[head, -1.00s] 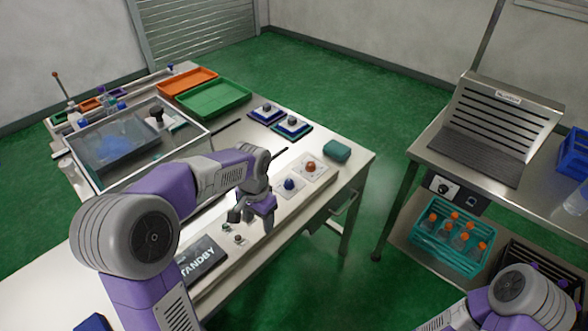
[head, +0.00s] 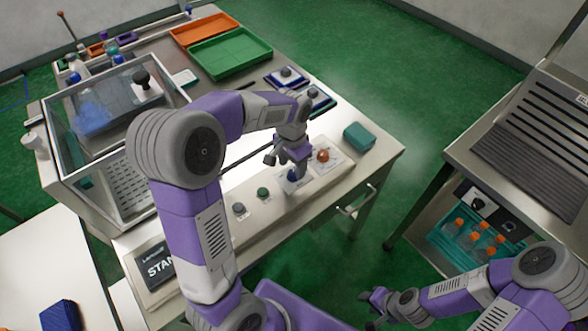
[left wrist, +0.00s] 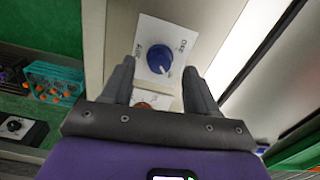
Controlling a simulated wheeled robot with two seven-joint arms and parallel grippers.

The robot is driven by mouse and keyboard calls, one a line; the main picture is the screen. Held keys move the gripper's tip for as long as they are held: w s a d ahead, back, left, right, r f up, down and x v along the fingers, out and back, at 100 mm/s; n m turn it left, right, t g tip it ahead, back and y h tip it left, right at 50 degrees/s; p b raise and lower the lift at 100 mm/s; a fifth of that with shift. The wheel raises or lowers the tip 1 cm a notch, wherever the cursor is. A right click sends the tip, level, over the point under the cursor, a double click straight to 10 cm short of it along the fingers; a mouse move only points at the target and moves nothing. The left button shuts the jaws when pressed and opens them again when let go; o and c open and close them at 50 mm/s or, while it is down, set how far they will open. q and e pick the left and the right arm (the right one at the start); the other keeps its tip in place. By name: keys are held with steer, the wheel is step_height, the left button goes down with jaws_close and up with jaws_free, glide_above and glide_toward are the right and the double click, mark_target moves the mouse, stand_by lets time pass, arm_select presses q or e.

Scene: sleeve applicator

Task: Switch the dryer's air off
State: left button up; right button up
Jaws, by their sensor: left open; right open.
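A slatted metal unit (head: 545,125) stands on the right bench. Under that bench's top is a black panel (head: 470,192) with a rotary knob (head: 478,204), which also shows in the left wrist view (left wrist: 14,126). My left gripper (head: 283,166) is open above a blue knob (head: 293,176) on the left bench's control strip. My right gripper (head: 373,306) is open and empty, low over the floor.
A green button (head: 263,193), a grey knob (head: 239,208) and a display (head: 155,266) share the strip. A clear-walled box (head: 62,160) stands behind. A teal crate (head: 450,250) of orange-capped bottles is under the right bench. Green floor separates the benches.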

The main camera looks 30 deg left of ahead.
mark_target(293, 173)
arm_select(q)
steer(key=shift+f+b, duration=0.35)
steer(key=shift+f, duration=1.25)
steer(key=shift+w, duration=0.1)
steer(key=shift+c, duration=0.4)
steer(key=c, duration=1)
